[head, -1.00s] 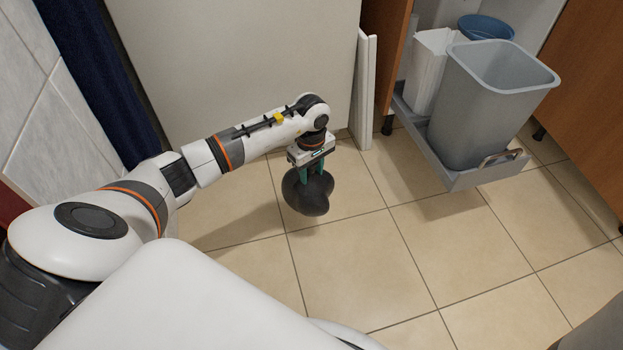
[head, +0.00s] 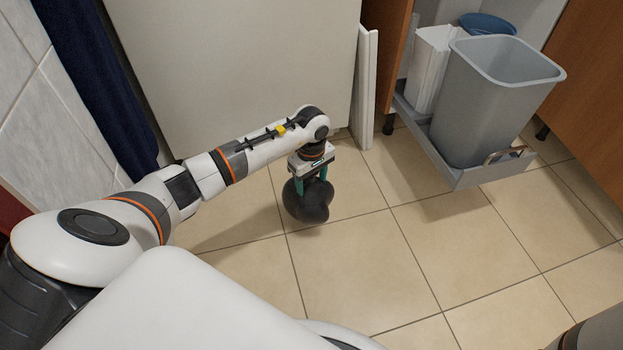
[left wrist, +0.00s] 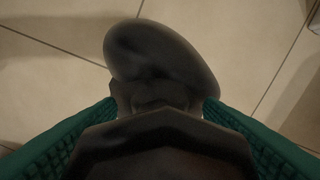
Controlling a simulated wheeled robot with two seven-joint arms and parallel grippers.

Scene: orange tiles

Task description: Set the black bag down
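The black bag (head: 308,203) is a dark, rounded, lumpy sack low over the tiled floor (head: 350,260), in front of the white cabinet front. My left gripper (head: 312,185) points down at its top, with green fingers on either side of it. In the left wrist view the bag (left wrist: 160,60) fills the middle, and its gathered part lies between the two green fingers, which look closed on it. I cannot tell for sure whether its underside touches the tiles. My right gripper is not in view.
A grey bin (head: 490,110) stands in a pulled-out drawer (head: 475,175) at the right, with a white bin (head: 432,75) and a blue bucket (head: 487,24) behind. An open white door panel (head: 366,90) stands near my gripper. The floor in front is clear.

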